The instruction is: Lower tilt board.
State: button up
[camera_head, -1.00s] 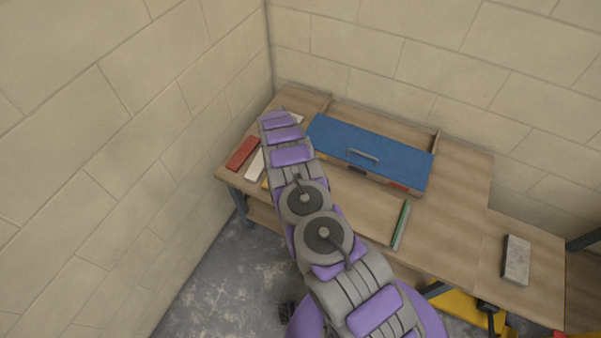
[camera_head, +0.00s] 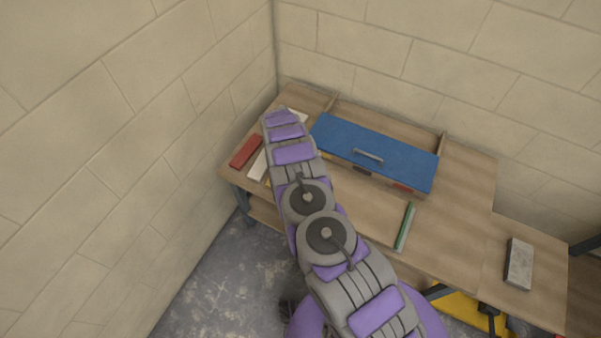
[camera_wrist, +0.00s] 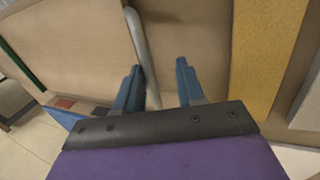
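No part is labelled a tilt board. A flat light-wood board (camera_head: 365,205) lies on the bench between a green strip (camera_head: 405,226) and my arm. A wood panel in the wrist view (camera_wrist: 75,40) looks like the same board. A grey rod (camera_wrist: 143,45) runs along that panel and passes between my fingertips, nearer the left finger; I cannot tell whether it touches. My gripper (camera_wrist: 158,75) has two blue fingers standing clearly apart. In the head view the arm hides the gripper. A blue panel with a grey handle (camera_head: 375,145) stands at the back of the bench.
A red strip (camera_head: 246,151) and a white strip (camera_head: 258,165) lie left of my arm. A yellow strip (camera_wrist: 268,55) is right of the fingers in the wrist view. A grey block (camera_head: 519,263) rests at the bench's right. Block walls close off the left and back.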

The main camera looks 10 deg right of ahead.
jog(key=p+v, duration=0.2)
jog(key=v, duration=1.5)
jog(key=shift+p, duration=0.3)
jog(key=shift+a+r, duration=0.1)
jog(key=s+d+r+n+y, duration=0.1)
jog(key=s+r, duration=0.4)
jog(key=r, duration=0.4)
jog(key=s+d+r+n+y, duration=0.1)
jog(key=s+r+n, duration=0.1)
jog(key=s+r, duration=0.5)
jog(key=s+d+r+n, duration=0.1)
jog(key=s+r, duration=0.3)
jog(key=r, duration=0.6)
jog(key=s+d+r+n, duration=0.1)
jog(key=s+d+r, duration=0.2)
jog(key=s, duration=1.3)
jog(key=s+d+r+n+y, duration=0.1)
jog(key=s+d+r+n, duration=0.1)
jog(key=s, duration=1.4)
jog(key=shift+s+d+r+t, duration=0.3)
jog(key=shift+s+d+r, duration=0.1)
jog(key=shift+d, duration=0.1)
